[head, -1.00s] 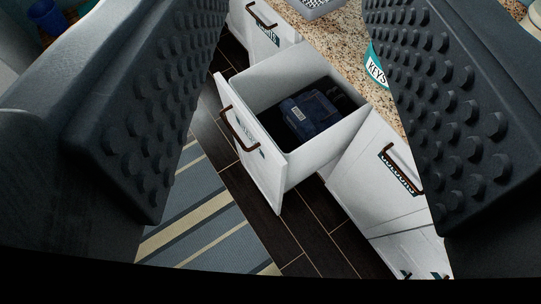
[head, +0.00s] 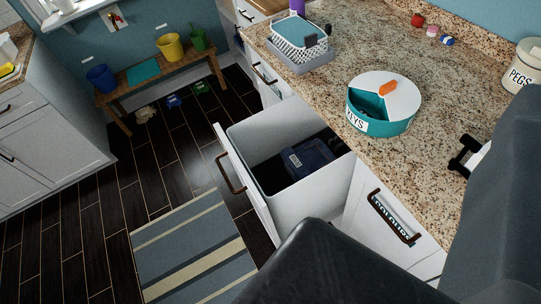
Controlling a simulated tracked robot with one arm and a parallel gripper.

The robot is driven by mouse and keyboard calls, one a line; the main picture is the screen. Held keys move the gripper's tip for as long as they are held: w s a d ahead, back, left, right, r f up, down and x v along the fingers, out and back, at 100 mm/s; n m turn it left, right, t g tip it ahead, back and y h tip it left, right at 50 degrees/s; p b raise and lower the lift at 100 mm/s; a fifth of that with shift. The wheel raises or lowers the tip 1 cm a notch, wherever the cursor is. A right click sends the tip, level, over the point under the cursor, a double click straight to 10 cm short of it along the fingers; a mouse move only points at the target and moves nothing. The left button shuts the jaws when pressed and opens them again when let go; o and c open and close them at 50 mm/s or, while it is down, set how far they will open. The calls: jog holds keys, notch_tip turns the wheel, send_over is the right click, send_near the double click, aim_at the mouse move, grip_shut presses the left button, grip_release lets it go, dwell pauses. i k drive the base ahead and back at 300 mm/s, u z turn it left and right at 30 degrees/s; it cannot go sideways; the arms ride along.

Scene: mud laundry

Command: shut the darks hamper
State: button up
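The open hamper (head: 310,205) is a white pull-out bin under the granite counter, drawn out over the floor. Folded dark navy cloth (head: 308,158) lies inside, so it looks like the darks hamper. Its front panel (head: 250,185) is seen nearly edge-on, with a brown bar handle (head: 230,173); its label cannot be read here. Dark parts of my gripper or arm (head: 325,265) fill the bottom centre and right edge, in front of the hamper's near lower corner.
A closed, labelled white front (head: 392,220) stands to its right. The counter (head: 440,110) holds a teal KEYS caddy (head: 383,105), a basket (head: 300,40) and a PEGS jar (head: 524,68).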

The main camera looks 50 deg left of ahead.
aim_at(258, 141)
jog(key=u, duration=0.05)
jog(key=k, duration=1.9)
jog(key=u, duration=0.7)
jog(key=i, duration=1.65)
jog(key=z, duration=0.05)
